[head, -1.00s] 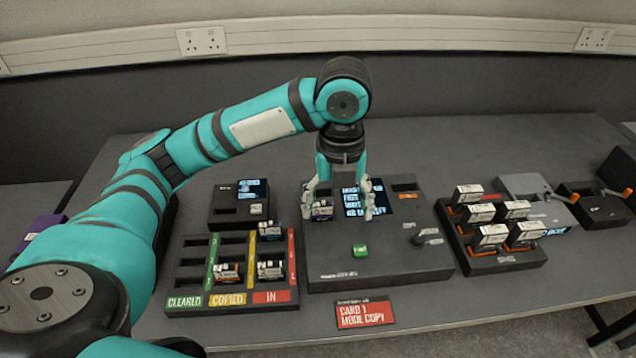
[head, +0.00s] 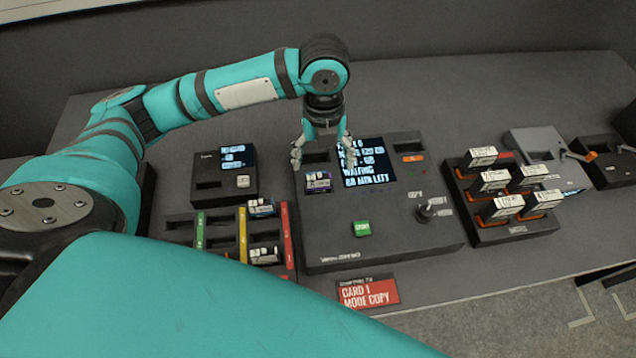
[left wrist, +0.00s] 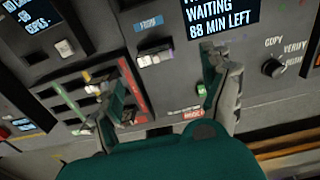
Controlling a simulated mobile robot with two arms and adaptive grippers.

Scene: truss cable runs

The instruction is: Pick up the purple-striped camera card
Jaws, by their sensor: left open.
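The purple-striped card (head: 318,182), small with a pale label and a purple band, stands in a slot at the left of the grey copier console (head: 335,240). In the left wrist view the card (left wrist: 155,58) shows ahead, between the two fingers, apart from both. My left gripper (head: 322,158) is open and empty, with its fingers spread just behind and above the card. The left gripper (left wrist: 166,72) also shows in the wrist view. My right gripper is not in view.
Beside the card is a lit screen (head: 366,162). A sorting tray (head: 200,228) with several cards is at left, partly behind my arm. A small reader (head: 208,170) stands behind it. A rack (head: 485,225) of several cards is at right. A red sign (head: 368,292) lies at the front.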

